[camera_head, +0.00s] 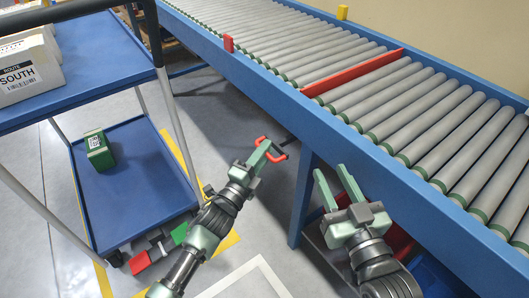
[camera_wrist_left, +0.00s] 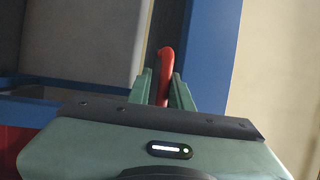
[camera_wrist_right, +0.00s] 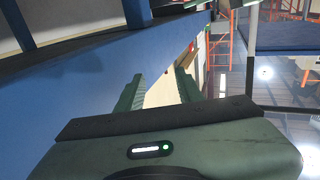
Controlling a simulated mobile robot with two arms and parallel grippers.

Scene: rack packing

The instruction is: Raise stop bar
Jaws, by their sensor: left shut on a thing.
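The stop bar (camera_head: 352,72) is a thin red bar lying across the conveyor (camera_head: 340,120) rollers. My left gripper (camera_head: 264,153) is shut on a red curved handle (camera_head: 279,156) beside the conveyor's near side. The handle also shows between its fingers in the left wrist view (camera_wrist_left: 165,68). Whether the handle joins the stop bar is hidden. My right gripper (camera_head: 333,179) is open and empty, close to the conveyor's blue side rail, and its parted fingers show in the right wrist view (camera_wrist_right: 158,90).
A blue two-shelf cart (camera_head: 98,62) stands at the left, with white boxes marked SOUTH (camera_head: 25,72) on top and a green box (camera_head: 98,150) on its lower shelf. Red and green pieces lie on the floor near its wheel. A conveyor leg (camera_head: 302,200) stands between my grippers.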

